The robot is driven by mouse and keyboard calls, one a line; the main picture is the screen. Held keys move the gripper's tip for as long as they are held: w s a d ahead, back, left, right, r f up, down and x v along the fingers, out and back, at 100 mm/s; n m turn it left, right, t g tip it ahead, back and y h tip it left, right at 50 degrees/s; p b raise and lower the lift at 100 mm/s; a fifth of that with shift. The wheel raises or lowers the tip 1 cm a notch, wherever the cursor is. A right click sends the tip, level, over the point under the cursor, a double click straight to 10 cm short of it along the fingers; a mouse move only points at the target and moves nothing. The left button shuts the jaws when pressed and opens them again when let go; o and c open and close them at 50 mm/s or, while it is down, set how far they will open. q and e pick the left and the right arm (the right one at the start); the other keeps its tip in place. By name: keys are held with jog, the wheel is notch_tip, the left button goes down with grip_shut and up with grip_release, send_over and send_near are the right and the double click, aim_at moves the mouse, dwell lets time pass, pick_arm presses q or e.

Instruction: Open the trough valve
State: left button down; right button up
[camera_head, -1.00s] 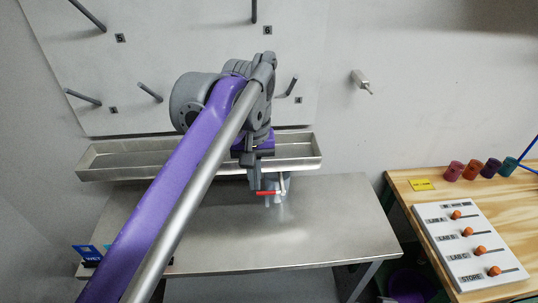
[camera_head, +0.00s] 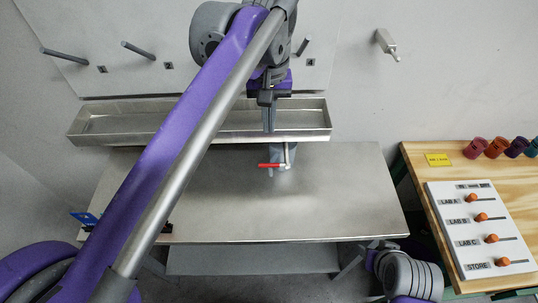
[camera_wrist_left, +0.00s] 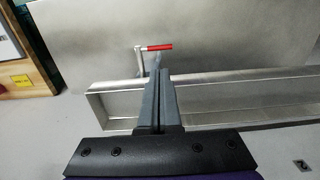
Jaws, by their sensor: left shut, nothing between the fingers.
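The trough (camera_head: 110,125) is a long shallow metal tray along the wall; its rim also shows in the left wrist view (camera_wrist_left: 240,88). Its valve has a red handle (camera_head: 269,165) lying roughly level below the trough's front edge and pointing left in the head view. In the left wrist view the red handle (camera_wrist_left: 158,47) shows beyond my fingertips. My left gripper (camera_head: 269,129) is shut and empty, over the trough's front edge and apart from the handle. The left wrist view shows its two fingers (camera_wrist_left: 159,78) together.
A metal table (camera_head: 330,205) stands below the trough, mostly clear, with a small blue item (camera_head: 84,217) at its left. Pegs (camera_head: 138,50) stick out of the wall panel. At right, a wooden bench (camera_head: 418,160) holds a slider board (camera_head: 480,228) and coloured cups (camera_head: 497,147).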

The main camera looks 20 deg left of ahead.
aim_at(261, 164)
pick_arm(q)
notch_tip(261, 164, down, 13)
jog(key=shift+r+b, duration=0.15)
jog(key=shift+b, duration=0.15)
pick_arm(e)
jog(key=shift+s+f, duration=0.1)
jog(key=shift+f, duration=0.4)
